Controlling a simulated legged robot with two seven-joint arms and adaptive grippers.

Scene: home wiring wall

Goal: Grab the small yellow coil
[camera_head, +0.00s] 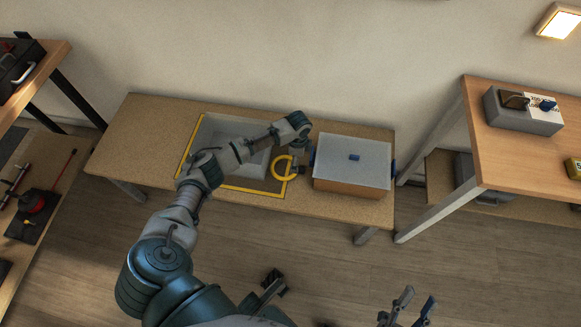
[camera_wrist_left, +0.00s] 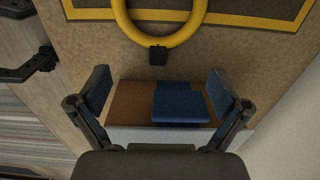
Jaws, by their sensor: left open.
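The small yellow coil (camera_head: 283,168) lies on the workbench at the right end of the grey tray, partly overlapping the yellow-edged mat. In the left wrist view, the coil (camera_wrist_left: 160,42) is at the top, with a black tie on its near side. My left gripper (camera_wrist_left: 160,82) is open and empty, with its fingers on either side of a blue box handle in that view. In the head view, it hangs down between the coil and the box, small and partly hidden. My right gripper (camera_head: 419,300) is open and empty, low in the picture, away from the bench.
A lidded box (camera_head: 335,182) with blue handles stands just right of the coil; its blue handle (camera_wrist_left: 182,105) faces my left gripper. The grey tray (camera_head: 215,128) lies left. A higher table (camera_head: 520,150) with a switch box stands right. A tool shelf is at far left.

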